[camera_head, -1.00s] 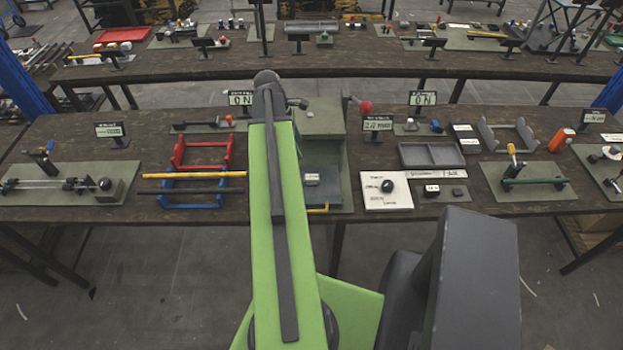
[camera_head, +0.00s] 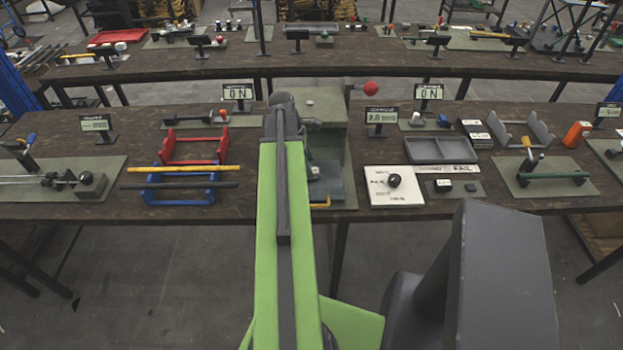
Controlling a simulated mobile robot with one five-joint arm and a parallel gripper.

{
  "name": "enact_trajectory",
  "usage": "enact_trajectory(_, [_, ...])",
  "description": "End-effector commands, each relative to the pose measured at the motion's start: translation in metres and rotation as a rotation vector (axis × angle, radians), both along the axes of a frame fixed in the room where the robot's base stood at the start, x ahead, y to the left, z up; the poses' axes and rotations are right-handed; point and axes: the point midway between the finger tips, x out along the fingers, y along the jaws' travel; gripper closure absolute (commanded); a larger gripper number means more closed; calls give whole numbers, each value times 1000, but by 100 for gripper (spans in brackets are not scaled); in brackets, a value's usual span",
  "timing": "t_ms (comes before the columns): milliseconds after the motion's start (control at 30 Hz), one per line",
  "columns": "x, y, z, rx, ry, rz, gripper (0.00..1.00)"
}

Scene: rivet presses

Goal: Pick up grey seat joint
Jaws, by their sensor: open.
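I cannot tell for sure which part is the grey seat joint. Small grey or dark pieces lie on the workbench (camera_head: 400,217): a small pale-topped block (camera_head: 314,171) at the press (camera_head: 330,135), a black rounded part (camera_head: 394,181) on a white card, and a small dark block (camera_head: 470,187) on a grey-green plate (camera_head: 455,194). My green arm reaches forward over the bench, its dark end in front of the press's left side. My gripper's jaws cannot be made out; the arm hides that area, including part of the press.
Left of the arm stand a red rack (camera_head: 197,154) and a blue rack (camera_head: 182,197) with a yellow and a black rod across it. Right are a grey two-section tray (camera_head: 440,160), display signs (camera_head: 381,116) and a green fixture plate (camera_head: 560,188).

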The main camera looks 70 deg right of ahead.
Motion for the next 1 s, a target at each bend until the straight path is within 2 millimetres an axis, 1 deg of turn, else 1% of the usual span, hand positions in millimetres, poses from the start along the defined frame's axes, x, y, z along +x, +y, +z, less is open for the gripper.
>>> enact_trajectory(33, [-2,-1,-19,0,0,-1,36])
enact_trajectory(100, [-5,-2,-26,0,0,-1,36])
enact_trajectory(333, [-6,-3,-24,0,0,0,36])
enact_trajectory(367, [-6,-3,-24,0,0,0,38])
enact_trajectory(833, [-6,-3,-24,0,0,0,99])
enact_trajectory(1000, [-6,-3,-24,0,0,-1,100])
